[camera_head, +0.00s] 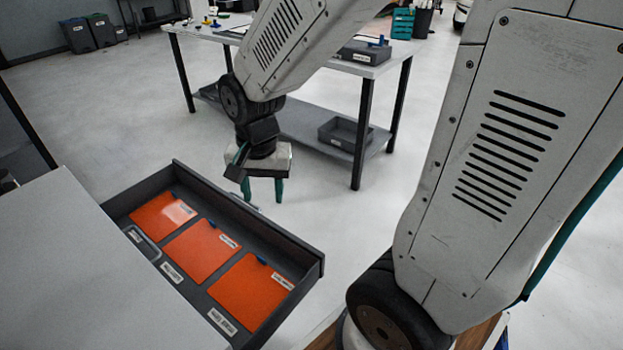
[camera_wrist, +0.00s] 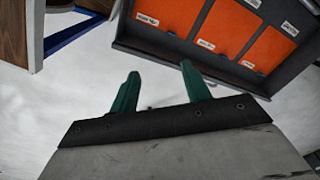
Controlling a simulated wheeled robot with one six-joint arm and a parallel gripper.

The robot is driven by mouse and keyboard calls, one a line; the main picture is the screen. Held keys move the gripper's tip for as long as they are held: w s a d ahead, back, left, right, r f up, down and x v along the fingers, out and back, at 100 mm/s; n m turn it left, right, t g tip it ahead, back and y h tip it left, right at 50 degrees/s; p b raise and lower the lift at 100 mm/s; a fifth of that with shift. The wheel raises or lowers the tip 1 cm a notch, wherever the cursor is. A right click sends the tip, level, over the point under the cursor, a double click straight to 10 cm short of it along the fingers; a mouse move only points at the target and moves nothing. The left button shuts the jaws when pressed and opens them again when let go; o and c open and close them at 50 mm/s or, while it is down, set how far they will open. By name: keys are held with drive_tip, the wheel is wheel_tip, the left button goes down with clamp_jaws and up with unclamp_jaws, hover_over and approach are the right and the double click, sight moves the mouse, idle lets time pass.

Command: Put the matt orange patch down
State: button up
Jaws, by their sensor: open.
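Three orange patches lie flat in separate sections of an open grey drawer (camera_head: 290,243): a far one (camera_head: 150,217) with a bright shine, a middle one (camera_head: 201,252) and a near one (camera_head: 248,292). The labels are too small to read, so I cannot tell for certain which patch is the matt one. My gripper (camera_head: 262,190) is open and empty, outside the drawer beyond its far edge, above the floor. In the wrist view its two green fingers (camera_wrist: 160,72) are apart with nothing between them, and orange patches (camera_wrist: 222,28) show in the drawer at the upper right.
A pale cabinet top (camera_head: 90,270) adjoins the drawer on the left. A workbench (camera_head: 305,60) with small items and a lower shelf holding a grey tray (camera_head: 345,133) stands behind my gripper. Bins (camera_head: 88,35) stand far left. Open floor lies between bench and drawer.

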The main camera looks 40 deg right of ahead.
drive_tip(key=s+r+n, duration=0.8)
drive_tip(key=s+r, duration=0.4)
drive_tip(key=s, duration=0.2)
drive_tip(key=shift+s+d+n+t, duration=0.3)
drive_tip(key=shift+s+d+n, duration=0.1)
